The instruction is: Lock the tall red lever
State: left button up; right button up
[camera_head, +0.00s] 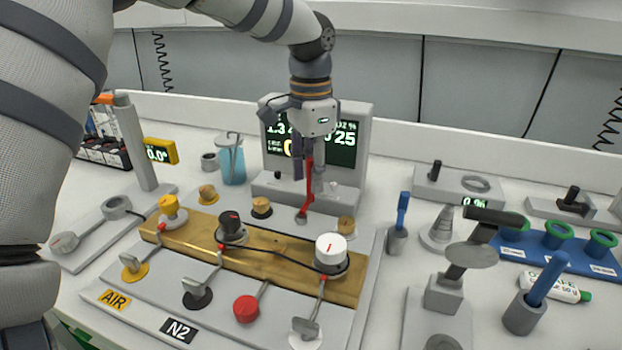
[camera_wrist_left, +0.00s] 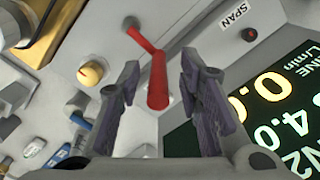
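The tall red lever (camera_head: 307,187) stands upright with a bend behind the brass manifold, in front of the monitor. In the left wrist view the lever (camera_wrist_left: 157,82) runs from its pivot at the top to its free end between my fingers. My left gripper (camera_head: 304,172) points down over the lever. In the left wrist view the left gripper (camera_wrist_left: 160,75) is open, a finger on each side of the lever, with visible gaps to both. My right gripper is not in view.
The monitor (camera_head: 357,135) stands close behind the gripper. Brass manifold (camera_head: 185,228) with yellow, black and white knobs (camera_head: 331,249) lies in front. A beaker (camera_head: 231,162) stands left; a blue-handled tool (camera_head: 402,205) and a dark-handled device (camera_head: 470,255) stand right.

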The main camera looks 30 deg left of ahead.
pick_arm(q)
notch_tip(320, 180, up, 10)
jog(key=shift+r, duration=0.15)
